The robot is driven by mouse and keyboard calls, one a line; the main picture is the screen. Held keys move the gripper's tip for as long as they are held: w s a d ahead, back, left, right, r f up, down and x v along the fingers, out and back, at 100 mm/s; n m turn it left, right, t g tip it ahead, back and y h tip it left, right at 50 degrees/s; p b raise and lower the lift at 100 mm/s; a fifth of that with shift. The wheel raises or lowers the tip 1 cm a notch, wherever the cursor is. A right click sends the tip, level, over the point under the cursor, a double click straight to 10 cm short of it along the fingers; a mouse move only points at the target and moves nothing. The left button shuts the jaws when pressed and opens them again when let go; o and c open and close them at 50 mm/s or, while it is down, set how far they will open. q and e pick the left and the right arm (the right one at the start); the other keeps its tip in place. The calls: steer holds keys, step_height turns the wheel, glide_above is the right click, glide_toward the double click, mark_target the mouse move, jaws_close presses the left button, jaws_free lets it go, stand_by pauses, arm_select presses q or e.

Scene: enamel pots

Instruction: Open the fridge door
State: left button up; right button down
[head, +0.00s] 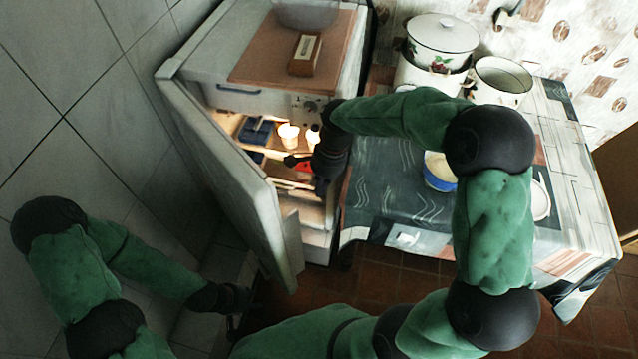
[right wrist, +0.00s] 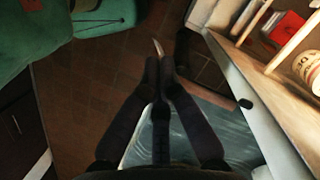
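The white fridge (head: 215,72) stands at the back left. Its door (head: 225,165) is swung wide open to the left, and the lit inside shows. My right gripper (head: 320,185) is at the right side of the fridge opening, apart from the door. My left gripper (head: 248,300) is low, below and left of the door's near lower corner. Its fingers are dark and too small to tell if open.
White cups (head: 288,136), a blue item (head: 256,130) and a red item (head: 296,162) are in the fridge. A bowl (head: 306,12) and brown board (head: 270,65) are on top. A table (head: 385,190) with pots (head: 442,38) stands right. A tiled wall borders the left.

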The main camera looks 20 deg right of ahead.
steer(key=s+a+f+b, duration=0.2)
steer(key=a+f+b, duration=0.1)
steer(key=a+f, duration=0.2)
steer(key=shift+f, duration=0.25)
steer(key=shift+a, duration=0.1)
stand_by(0.3)
